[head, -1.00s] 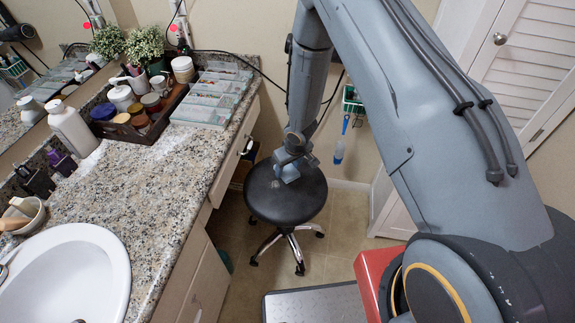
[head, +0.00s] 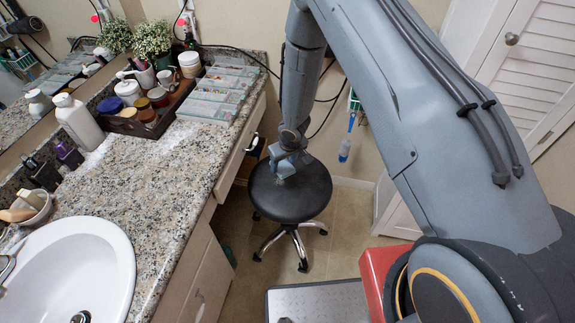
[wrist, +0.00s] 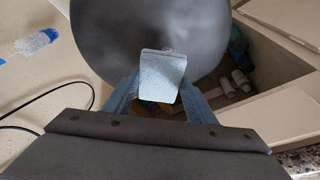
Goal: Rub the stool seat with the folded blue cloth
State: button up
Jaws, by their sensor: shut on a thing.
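The round black stool seat (head: 303,198) stands on a chrome wheeled base beside the counter. My gripper (head: 284,172) reaches down over the seat's back left part. In the wrist view my gripper (wrist: 160,100) is shut on the folded blue cloth (wrist: 162,74), a pale blue pad between its fingers. The cloth lies across the dark seat (wrist: 110,35) near its rim. It is at or just above the surface; I cannot tell whether it presses on it. My gripper partly hides the cloth in the head view.
The granite counter (head: 140,185) with a sink (head: 75,265) and an organizer tray (head: 135,125) runs along the left. An open drawer or cubby (wrist: 250,75) sits beside the seat. A louvered door (head: 530,70) is at right.

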aim_at(283, 182)
jog(key=shift+d+f+b, duration=0.1)
jog(key=shift+f+b, duration=3.4)
jog(key=shift+b, duration=0.4)
jog(key=shift+f, duration=0.5)
jog(key=a, duration=0.1)
jog(key=a+b, duration=0.1)
jog(key=a, duration=0.1)
jog(key=shift+s+a+r, duration=0.1)
jog(key=shift+a+r, duration=0.1)
jog(key=shift+r, duration=0.2)
jog(key=shift+s+a, duration=0.1)
jog(key=shift+a, duration=0.2)
jog(key=shift+d+f, duration=0.1)
jog(key=shift+d, duration=0.2)
jog(key=shift+d+r, duration=0.4)
jog(key=shift+d, duration=0.4)
jog(key=shift+d+f+p, duration=0.35)
jog(key=shift+d+f, duration=0.15)
jog(key=shift+d, duration=0.2)
jog(key=shift+w+d+r, duration=0.2)
jog(key=shift+r, duration=0.1)
notch_tip(283, 182, up, 2)
jog(key=shift+p, duration=1.05)
notch_tip(283, 182, up, 5)
jog(key=p, duration=0.6)
jog(key=shift+r+p, duration=0.2)
jog(key=shift+p, duration=0.15)
